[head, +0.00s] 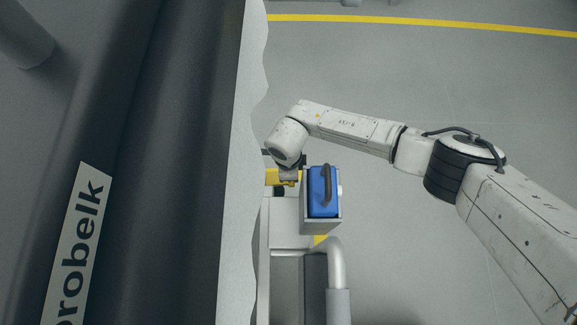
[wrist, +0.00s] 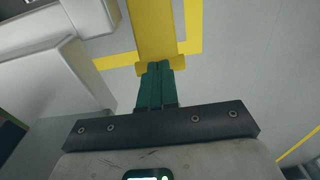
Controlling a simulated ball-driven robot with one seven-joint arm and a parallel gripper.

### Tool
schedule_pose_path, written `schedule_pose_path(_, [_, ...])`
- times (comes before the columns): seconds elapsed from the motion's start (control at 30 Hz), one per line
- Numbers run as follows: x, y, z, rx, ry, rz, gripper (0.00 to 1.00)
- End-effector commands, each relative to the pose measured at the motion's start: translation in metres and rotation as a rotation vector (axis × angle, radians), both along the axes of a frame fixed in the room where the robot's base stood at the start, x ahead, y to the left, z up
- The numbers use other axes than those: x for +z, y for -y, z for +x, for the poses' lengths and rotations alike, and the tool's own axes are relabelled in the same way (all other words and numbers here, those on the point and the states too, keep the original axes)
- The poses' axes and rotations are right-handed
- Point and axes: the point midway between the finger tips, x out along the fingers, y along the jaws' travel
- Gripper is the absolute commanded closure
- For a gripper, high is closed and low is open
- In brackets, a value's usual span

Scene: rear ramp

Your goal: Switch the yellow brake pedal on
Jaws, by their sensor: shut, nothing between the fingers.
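The yellow brake pedal (wrist: 154,30) fills the top middle of the wrist view, with a wider lip at its near end. My gripper (wrist: 160,66) has its green fingers shut together, with nothing between them. The fingertips overlap the pedal's near lip in this view; I cannot tell if they touch it. In the head view a yellow part, apparently the pedal (head: 272,177), shows just below my wrist. My gripper (head: 289,173) is there too, its fingers mostly hidden by my wrist. The pedal's on or off position cannot be read.
A blue box (head: 317,205) with a dark handle sits in a grey holder close to the right of my gripper. A bent grey pipe (head: 337,265) stands nearer. A large dark padded shape (head: 185,160) with a pale edge lies left. Open floor (head: 450,80) extends right.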

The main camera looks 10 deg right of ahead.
Motion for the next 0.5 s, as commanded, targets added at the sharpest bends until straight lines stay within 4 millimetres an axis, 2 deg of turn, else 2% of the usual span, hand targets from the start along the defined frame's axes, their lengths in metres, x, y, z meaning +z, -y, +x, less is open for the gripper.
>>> schedule_pose_path(0.5, [-0.032,0.021,-0.004,-0.006,0.074,0.373,1.0])
